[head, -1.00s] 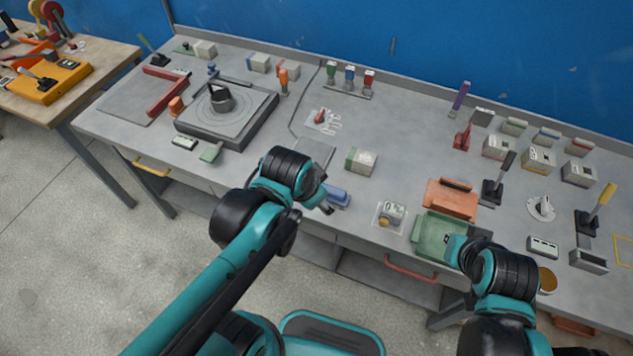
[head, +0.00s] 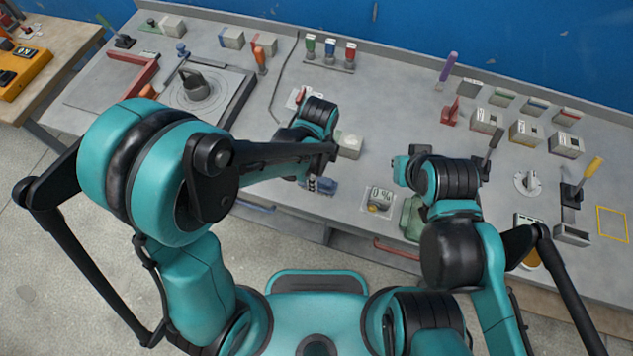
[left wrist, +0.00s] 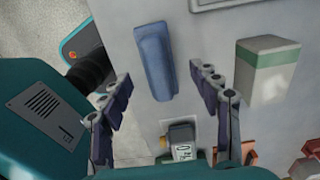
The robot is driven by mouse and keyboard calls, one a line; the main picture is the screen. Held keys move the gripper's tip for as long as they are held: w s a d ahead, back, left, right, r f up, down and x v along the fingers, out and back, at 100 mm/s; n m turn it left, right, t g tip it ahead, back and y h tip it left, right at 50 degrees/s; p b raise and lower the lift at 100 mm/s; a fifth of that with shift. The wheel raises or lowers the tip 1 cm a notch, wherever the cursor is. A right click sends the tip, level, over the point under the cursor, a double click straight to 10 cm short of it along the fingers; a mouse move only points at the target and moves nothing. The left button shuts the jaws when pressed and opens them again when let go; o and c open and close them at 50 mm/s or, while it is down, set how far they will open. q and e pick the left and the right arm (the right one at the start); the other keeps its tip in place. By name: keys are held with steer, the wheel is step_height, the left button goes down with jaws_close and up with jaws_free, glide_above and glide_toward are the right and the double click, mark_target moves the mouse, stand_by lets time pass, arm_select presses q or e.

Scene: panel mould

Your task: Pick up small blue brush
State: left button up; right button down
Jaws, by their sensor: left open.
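The small blue brush (head: 326,187) lies on the grey bench near its front edge, partly hidden by my left gripper (head: 310,184). In the left wrist view the blue brush (left wrist: 153,60) lies lengthwise at upper centre. My left gripper is open there, its two dark fingers spread apart on either side of the brush's near end, with nothing held between them. Whether the fingers touch the brush cannot be told. My right gripper (head: 400,170) is over the bench to the right; its fingers are not clear.
A white-and-green block (left wrist: 268,70) stands right of the brush. A small labelled container (head: 380,199) sits right of it in the head view. A green tray (head: 411,218) lies under my right arm. A round fixture (head: 197,90) stands at left.

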arm_select(q)
step_height(320, 180, down, 4)
steer(key=shift+s+b, duration=0.1)
steer(key=shift+b, duration=0.45)
steer(key=c, duration=1.3)
steer(key=shift+r, duration=0.2)
steer(key=shift+r, duration=0.3)
steer(key=r, duration=0.1)
steer(key=r+p, duration=0.2)
steer(key=r, duration=0.1)
steer(key=shift+s+d, duration=0.2)
steer(key=shift+d, duration=0.15)
steer(key=s+d+r+p, duration=0.2)
steer(key=s+d+r, duration=0.3)
steer(key=d, duration=0.4)
steer(key=shift+s+d+r, duration=0.2)
steer(key=shift+r, duration=0.35)
